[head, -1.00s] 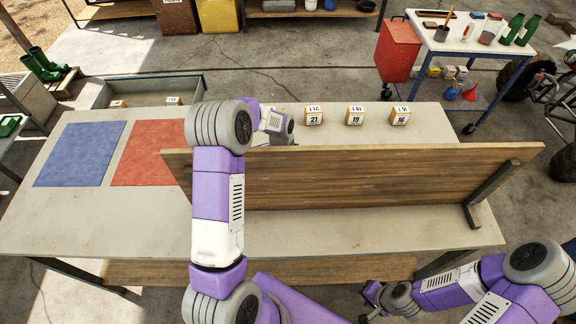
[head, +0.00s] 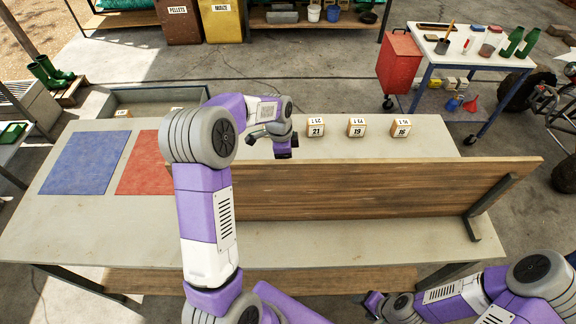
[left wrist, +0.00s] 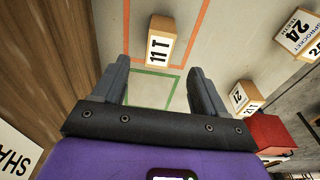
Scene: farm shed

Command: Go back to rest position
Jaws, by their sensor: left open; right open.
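My left gripper (head: 268,146) hangs behind the upright wooden board, above the far strip of the table. It is open and empty in the left wrist view (left wrist: 160,88). A block marked 11T (left wrist: 160,48) stands beyond its fingertips there, apart from them, near a green outline on the table. My right gripper (head: 376,304) is low in the head view, in front of the table's near edge. It is open, with nothing seen in it.
The wooden board (head: 370,188) stands along the table (head: 80,225). Blocks marked 21 (head: 316,130), 19 (head: 356,130) and 16 (head: 401,130) stand behind it. A blue mat (head: 85,162) and red mat (head: 145,165) lie left. The near strip of table is clear.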

